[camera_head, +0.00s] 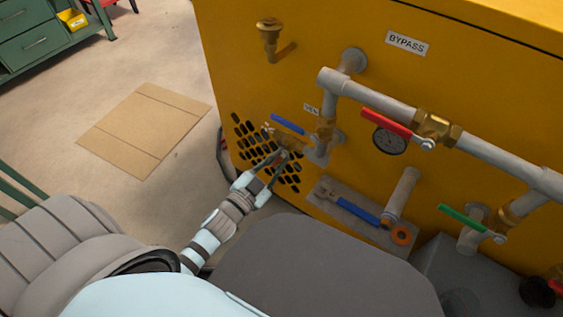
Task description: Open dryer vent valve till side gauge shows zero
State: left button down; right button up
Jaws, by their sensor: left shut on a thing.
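The vent valve (288,141) is brass and sits low on the yellow cabinet, beside a small, partly legible label (311,109). Its blue lever (288,124) slants down to the right. The exact contact is too small to tell. A round dark gauge (390,142) is on the cabinet to the right, partly covered by a red lever (386,123). Its reading is not legible. My right gripper is not in view.
A grey pipe (385,97) with a brass valve (436,127) runs under the BYPASS label (407,43). A green lever (464,218) is lower right. Flat cardboard (145,130) lies on the floor.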

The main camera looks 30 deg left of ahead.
pick_arm(q)
jog(key=shift+w+a+r+m, duration=0.15)
jog(key=shift+a+m, duration=0.25)
jog(key=shift+m, duration=0.6)
jog(key=shift+r, duration=0.1)
jog(key=c, duration=1.6)
grip_release()
jog(key=s, duration=0.4)
jog(key=s+a, duration=0.1)
jog(key=s, duration=0.7)
jog(key=shift+a, duration=0.35)
